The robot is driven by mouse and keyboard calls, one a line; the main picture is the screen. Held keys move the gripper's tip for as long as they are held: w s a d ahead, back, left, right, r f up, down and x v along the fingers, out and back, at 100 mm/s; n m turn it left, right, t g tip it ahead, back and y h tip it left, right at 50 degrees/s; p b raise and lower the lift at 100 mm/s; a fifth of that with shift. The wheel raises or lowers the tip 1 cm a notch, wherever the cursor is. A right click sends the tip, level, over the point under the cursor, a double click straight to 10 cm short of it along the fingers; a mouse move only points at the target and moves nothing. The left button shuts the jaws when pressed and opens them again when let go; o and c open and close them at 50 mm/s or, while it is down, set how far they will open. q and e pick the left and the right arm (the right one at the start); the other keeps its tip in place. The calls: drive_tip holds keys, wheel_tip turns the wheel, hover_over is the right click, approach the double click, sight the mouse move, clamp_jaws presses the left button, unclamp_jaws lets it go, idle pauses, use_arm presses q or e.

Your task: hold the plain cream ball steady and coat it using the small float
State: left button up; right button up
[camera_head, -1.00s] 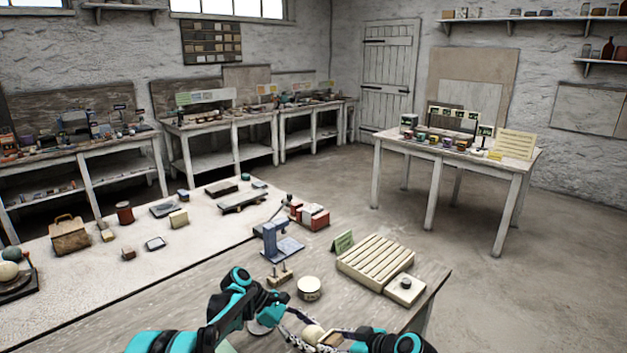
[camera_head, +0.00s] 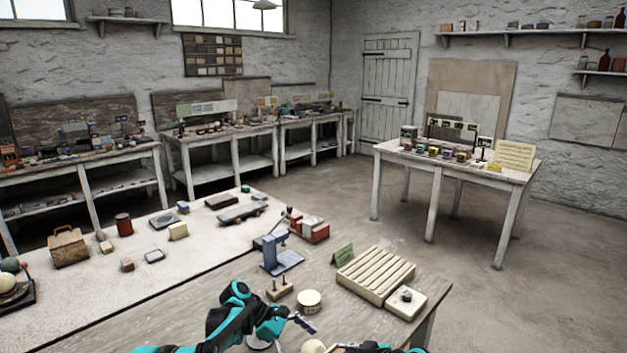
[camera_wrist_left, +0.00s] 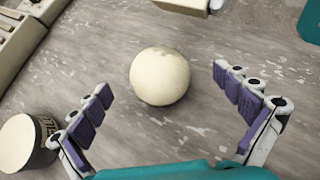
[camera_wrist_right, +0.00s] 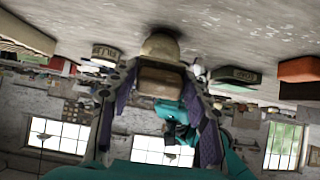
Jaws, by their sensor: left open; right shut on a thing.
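The plain cream ball (camera_wrist_left: 160,76) sits on the grey wooden table between the spread fingers of my left gripper (camera_wrist_left: 163,84), apart from both. In the head view the ball (camera_head: 313,347) is cut by the bottom edge, near my open left gripper (camera_head: 301,323). My right gripper (camera_wrist_right: 160,92) is shut on a brown block (camera_wrist_right: 161,81), seemingly the small float. The ball's pale form (camera_wrist_right: 161,44) shows just beyond this block; whether they touch I cannot tell. A pale block (camera_wrist_left: 186,4) shows at the top of the left wrist view.
A round tin (camera_head: 309,299) stands close to my left gripper, also in the left wrist view (camera_wrist_left: 22,143). A slotted cream rack (camera_head: 375,274) lies to the right, with a pale block (camera_head: 405,302) before it. A blue-grey stand (camera_head: 280,257) is behind the tin.

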idle(0.4)
use_arm(q)
drive_tip(key=shift+v, duration=3.55)
drive_tip(key=v, duration=1.2)
